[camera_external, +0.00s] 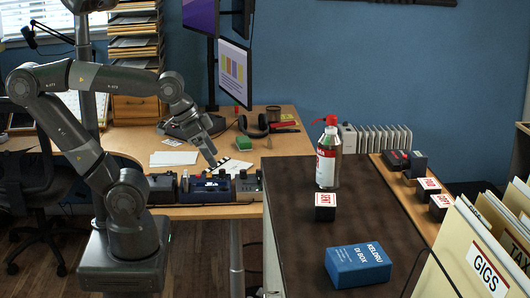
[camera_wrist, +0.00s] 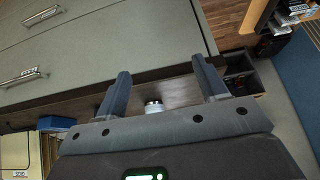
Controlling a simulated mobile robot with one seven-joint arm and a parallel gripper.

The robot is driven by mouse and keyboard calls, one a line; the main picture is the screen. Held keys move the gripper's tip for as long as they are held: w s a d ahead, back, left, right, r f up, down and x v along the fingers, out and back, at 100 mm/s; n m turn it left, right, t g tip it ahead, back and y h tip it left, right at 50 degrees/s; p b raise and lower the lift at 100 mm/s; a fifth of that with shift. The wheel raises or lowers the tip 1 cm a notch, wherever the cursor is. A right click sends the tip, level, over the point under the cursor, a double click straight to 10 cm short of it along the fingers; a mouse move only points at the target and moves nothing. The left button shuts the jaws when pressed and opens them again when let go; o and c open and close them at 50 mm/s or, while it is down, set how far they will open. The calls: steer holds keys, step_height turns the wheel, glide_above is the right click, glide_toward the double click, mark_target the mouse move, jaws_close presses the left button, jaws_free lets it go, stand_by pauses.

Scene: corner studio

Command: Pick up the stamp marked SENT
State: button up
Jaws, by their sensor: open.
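Several block-shaped stamps with red-and-white labels show in the external view. One stamp (camera_external: 325,207) stands on the dark-topped cabinet (camera_external: 300,235), in front of a red-capped bottle (camera_external: 327,160). Two labelled stamps, one farther back (camera_external: 428,190) and one nearer (camera_external: 440,207), stand on the wooden shelf at the right. The labels are too small to read surely, so I cannot tell which says SENT. My gripper (camera_external: 211,160) is over the desk, left of the cabinet and apart from these stamps. In the wrist view my gripper (camera_wrist: 161,68) has its fingers spread, with no stamp held.
A blue box (camera_external: 358,265) lies at the cabinet's front. Folders (camera_external: 475,250) rise at the right. Dark devices (camera_external: 205,186) line the desk's front edge below my gripper. A monitor (camera_external: 235,72) stands behind. Drawer fronts (camera_wrist: 95,40) fill much of the wrist view.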

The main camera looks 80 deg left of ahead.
steer(key=o, duration=0.3)
